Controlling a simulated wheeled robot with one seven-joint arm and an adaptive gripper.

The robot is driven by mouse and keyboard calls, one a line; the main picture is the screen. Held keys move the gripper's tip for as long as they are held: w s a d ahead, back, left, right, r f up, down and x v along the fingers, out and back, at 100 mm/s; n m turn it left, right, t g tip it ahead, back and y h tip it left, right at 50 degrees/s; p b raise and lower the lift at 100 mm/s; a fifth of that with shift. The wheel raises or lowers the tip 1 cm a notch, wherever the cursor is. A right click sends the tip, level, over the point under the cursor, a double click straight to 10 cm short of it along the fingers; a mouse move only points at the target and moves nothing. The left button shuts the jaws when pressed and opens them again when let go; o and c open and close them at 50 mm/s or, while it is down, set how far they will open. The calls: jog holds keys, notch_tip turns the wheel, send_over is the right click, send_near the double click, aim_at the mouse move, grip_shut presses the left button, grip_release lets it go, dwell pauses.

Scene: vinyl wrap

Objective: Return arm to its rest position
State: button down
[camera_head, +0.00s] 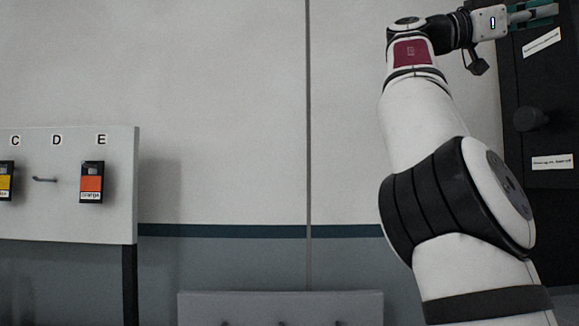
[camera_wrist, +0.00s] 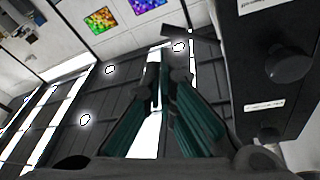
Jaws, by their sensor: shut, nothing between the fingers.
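My arm rises on the right side of the head view, bent near its top, with the wrist pointing right. My gripper (camera_head: 530,14) is at the upper right corner of the head view, in front of or beside a dark panel. In the wrist view my gripper (camera_wrist: 165,80) shows two teal fingers that converge at their tips. It is shut with nothing held.
A black cabinet (camera_head: 540,90) with a knob and white labels stands close to my gripper; it also fills the right of the wrist view (camera_wrist: 262,95). A white board (camera_head: 60,215) with hooks and hanging packs is at left. A low panel (camera_head: 280,305) stands at bottom.

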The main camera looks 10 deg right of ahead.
jog(key=s+d+f+n+t+y, duration=0.25)
jog(key=d+f, duration=0.25)
jog(key=f, duration=0.5)
jog(key=s+d+f+n+t+y, duration=0.1)
jog(key=d+f+n+t+y, duration=0.3)
jog(key=f, duration=0.5)
jog(key=w+a+f+n+t+y, duration=0.1)
jog(key=a+f+n+t+y, duration=0.15)
jog(key=f, duration=0.45)
jog(key=w+a+f+n+t+y, duration=0.1)
jog(key=w+a+f+n, duration=0.15)
jog(key=f, duration=0.55)
jog(key=s+a+f+n+t+y, duration=0.1)
jog(key=a+f+n+y, duration=0.25)
jog(key=a+f, duration=0.45)
jog(key=s+a+f+n+t+y, duration=0.15)
jog(key=a+f+n, duration=0.35)
jog(key=a, duration=0.7)
jog(key=s+a+f+n+g+y, duration=0.15)
jog(key=s+a+f+n, duration=0.25)
jog(key=s+a+f, duration=0.4)
jog(key=s+a+f+n+g+y, duration=0.15)
jog(key=s+a+f+n, duration=0.35)
jog(key=a, duration=0.6)
notch_tip(320, 180, up, 14)
jog(key=t+p, duration=0.3)
jog(key=p, duration=1.1)
jog(key=shift+d+m, duration=0.2)
jog(key=shift+m, duration=0.2)
